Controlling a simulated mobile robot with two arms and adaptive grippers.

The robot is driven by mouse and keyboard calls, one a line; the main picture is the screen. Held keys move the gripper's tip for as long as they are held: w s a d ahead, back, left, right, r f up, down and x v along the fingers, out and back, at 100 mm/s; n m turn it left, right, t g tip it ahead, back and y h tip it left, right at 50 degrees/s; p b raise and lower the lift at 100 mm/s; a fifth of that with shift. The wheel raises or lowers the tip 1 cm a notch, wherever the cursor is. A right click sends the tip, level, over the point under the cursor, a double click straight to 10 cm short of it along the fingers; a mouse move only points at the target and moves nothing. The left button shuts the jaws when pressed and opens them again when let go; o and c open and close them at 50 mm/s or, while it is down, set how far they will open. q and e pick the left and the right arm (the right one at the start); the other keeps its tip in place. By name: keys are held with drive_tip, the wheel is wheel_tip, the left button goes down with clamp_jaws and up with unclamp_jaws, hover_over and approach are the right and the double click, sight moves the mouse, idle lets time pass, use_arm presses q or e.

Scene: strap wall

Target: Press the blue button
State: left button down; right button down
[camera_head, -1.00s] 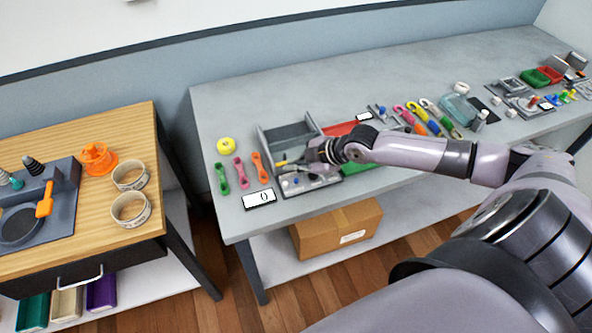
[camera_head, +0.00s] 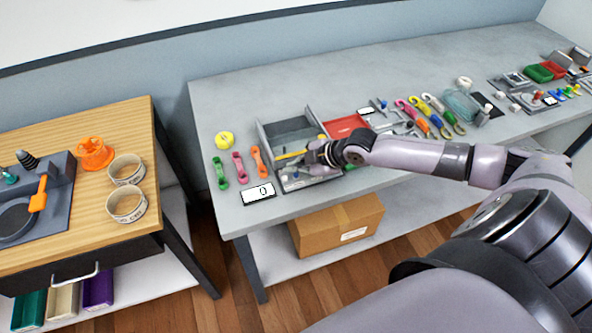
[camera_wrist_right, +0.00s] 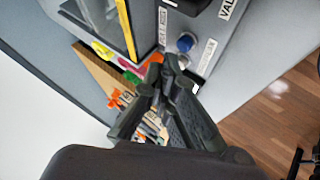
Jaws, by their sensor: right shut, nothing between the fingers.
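The blue button (camera_wrist_right: 185,42) is a round knob on a grey panel (camera_wrist_right: 200,24), seen in the right wrist view. My right gripper (camera_wrist_right: 166,80) is shut and empty, with its dark fingertips just short of the button in that picture; I cannot tell whether they touch. In the head view my right gripper (camera_head: 308,158) is over the panel at the front of a grey tray (camera_head: 262,134). The gripper partly hides the panel, and the button is not clear there. My left gripper is not in view.
A counter display (camera_head: 259,194) lies left of the panel. Pink, green and orange straps (camera_head: 240,168) and a yellow round object (camera_head: 224,139) lie further left. A red tray (camera_head: 344,126) is close on the right. The table's front edge is near.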

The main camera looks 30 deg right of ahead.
idle(0.8)
drive_tip(key=shift+f, duration=0.4)
drive_tip(key=shift+f+b, duration=0.45)
idle(0.4)
drive_tip(key=shift+r, duration=0.15)
drive_tip(key=shift+r+p, duration=0.75)
wheel_tip(320, 180, up, 5)
drive_tip(key=p, duration=0.4)
idle(0.5)
